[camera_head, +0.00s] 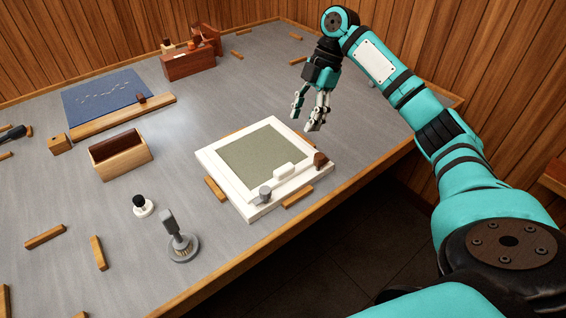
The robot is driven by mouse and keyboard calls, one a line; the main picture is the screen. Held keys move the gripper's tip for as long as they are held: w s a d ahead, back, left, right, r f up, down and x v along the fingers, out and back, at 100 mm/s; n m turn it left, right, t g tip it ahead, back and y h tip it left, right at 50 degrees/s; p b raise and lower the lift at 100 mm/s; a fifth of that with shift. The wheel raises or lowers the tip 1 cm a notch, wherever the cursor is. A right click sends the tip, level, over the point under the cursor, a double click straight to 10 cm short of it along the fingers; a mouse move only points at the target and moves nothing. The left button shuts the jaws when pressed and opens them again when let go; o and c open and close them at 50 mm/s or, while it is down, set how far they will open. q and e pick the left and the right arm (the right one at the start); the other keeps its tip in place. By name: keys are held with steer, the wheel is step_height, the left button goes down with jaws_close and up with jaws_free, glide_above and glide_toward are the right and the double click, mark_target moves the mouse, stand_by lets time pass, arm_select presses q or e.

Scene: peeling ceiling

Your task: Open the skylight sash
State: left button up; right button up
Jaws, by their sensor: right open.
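The skylight sash (260,158) is a white frame with a greenish-grey pane. It lies flat and looks closed on its white base frame (245,211) near the table's right front edge. A white handle (285,171) sits on its near side. My right gripper (308,117) hangs above the table beyond the sash's far right corner, fingers pointing down, open and empty, apart from the sash.
A grey stand (181,245) and a small black-topped knob (142,205) stand left of the sash. An open wooden box (120,154), a blue mat (105,97) and a reddish toolbox (189,63) lie farther back. Several wooden strips are scattered about. Wood-panelled walls close the back and right.

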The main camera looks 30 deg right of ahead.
mark_target(285, 168)
steer(key=x, duration=1.2)
steer(key=shift+w+f, duration=0.1)
steer(key=shift+f, duration=0.3)
steer(key=shift+x, duration=0.95)
steer(key=shift+w+a+f, duration=0.1)
steer(key=shift+a+f, duration=0.05)
steer(key=shift+f, duration=0.15)
steer(key=c, duration=1)
arm_select(q)
steer(key=shift+s, duration=0.5)
